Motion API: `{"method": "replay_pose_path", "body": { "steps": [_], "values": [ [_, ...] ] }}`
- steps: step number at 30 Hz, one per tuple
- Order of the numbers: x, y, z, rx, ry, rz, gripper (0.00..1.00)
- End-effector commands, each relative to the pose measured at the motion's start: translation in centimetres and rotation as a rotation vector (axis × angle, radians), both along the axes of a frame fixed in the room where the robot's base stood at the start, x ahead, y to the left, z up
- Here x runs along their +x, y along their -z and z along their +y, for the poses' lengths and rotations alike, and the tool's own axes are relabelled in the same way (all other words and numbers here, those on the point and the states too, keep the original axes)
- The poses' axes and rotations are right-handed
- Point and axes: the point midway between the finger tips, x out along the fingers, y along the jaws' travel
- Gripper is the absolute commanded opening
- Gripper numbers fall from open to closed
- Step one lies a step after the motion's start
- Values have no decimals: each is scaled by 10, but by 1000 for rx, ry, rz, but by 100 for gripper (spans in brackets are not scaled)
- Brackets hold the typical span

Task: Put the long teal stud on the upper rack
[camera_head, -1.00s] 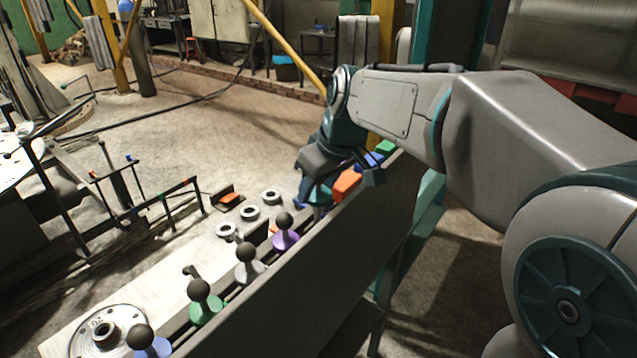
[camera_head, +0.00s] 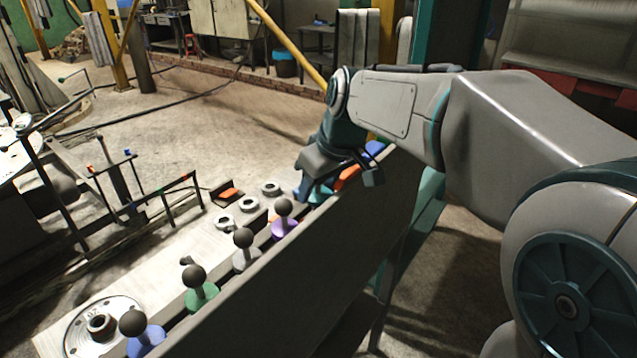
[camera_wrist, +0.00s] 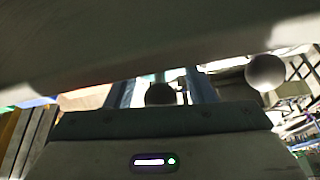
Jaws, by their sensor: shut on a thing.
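My gripper (camera_head: 316,190) is at the far part of the stud row on the bench, pointing down. A teal base (camera_head: 321,194) shows under it; I take it for the long teal stud, and its length is hidden. In the wrist view a dark ball knob (camera_wrist: 160,94) sits between the two blue fingers, which are shut on it. A dark frame (camera_head: 128,190) with crossbars and small coloured tips stands left of the bench. It may be the rack; I cannot tell which bar is the upper one.
Ball-topped studs with purple (camera_head: 284,228), grey (camera_head: 245,259), green (camera_head: 201,296) and blue (camera_head: 146,341) bases line the bench toward me. Metal rings (camera_head: 248,204) and a round flange (camera_head: 101,325) lie beside them. A tall grey panel (camera_head: 310,260) edges the bench's right side.

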Motion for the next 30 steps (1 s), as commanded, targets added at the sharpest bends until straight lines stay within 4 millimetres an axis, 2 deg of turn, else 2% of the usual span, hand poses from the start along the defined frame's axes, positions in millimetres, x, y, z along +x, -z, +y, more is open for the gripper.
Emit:
{"method": "replay_pose_path", "body": {
  "steps": [18, 23, 24, 30],
  "values": [
    [0, 20, 0, 1, 0, -1, 21],
    [0, 18, 0, 1, 0, -1, 21],
    [0, 18, 0, 1, 0, -1, 57],
    [0, 18, 0, 1, 0, -1, 58]
  ]
}}
